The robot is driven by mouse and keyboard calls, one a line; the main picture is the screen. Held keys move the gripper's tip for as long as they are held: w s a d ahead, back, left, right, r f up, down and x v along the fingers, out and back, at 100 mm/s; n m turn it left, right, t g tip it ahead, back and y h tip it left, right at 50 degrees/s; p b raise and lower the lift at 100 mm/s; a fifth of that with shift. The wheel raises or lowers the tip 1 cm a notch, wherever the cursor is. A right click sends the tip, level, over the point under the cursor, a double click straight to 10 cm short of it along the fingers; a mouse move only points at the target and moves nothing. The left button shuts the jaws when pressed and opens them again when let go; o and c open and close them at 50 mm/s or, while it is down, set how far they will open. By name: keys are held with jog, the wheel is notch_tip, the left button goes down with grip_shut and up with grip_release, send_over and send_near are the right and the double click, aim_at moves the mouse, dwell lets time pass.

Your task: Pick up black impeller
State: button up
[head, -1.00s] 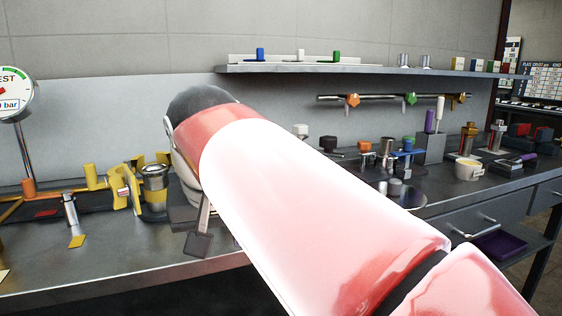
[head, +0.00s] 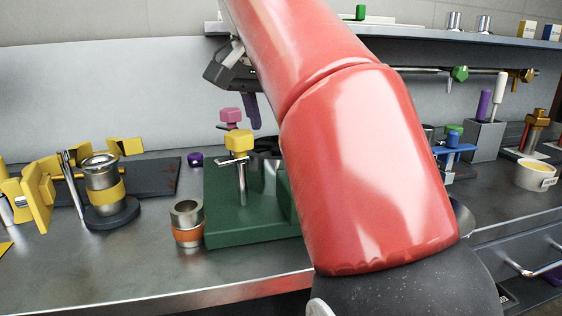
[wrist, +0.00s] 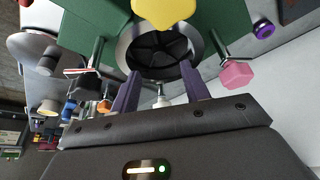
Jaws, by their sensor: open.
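The black impeller (wrist: 158,50) shows in the wrist view as a dark vaned disc inside a round metal-rimmed housing on a green block (wrist: 215,15). In the head view a dark round part (head: 265,146) is on the green block, partly hidden by my arm; I cannot make out vanes there. My gripper (wrist: 160,72) is open, its two purple fingers apart and pointing toward the impeller with nothing seen held between them. In the head view my gripper (head: 255,122) is above the block, with one finger visible.
A yellow knob (head: 239,141) on a metal clamp and a pink knob (head: 231,115) stand close around the housing. An orange-banded metal cup (head: 187,222) is left of the block. A yellow-banded cylinder (head: 103,185) is further left. The bench front is clear.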

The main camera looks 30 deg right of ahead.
aim_at(278, 149)
jog(key=b+x, duration=0.1)
jog(key=x, duration=0.4)
jog(key=shift+f, duration=0.35)
grip_shut()
jog(key=shift+r, duration=0.15)
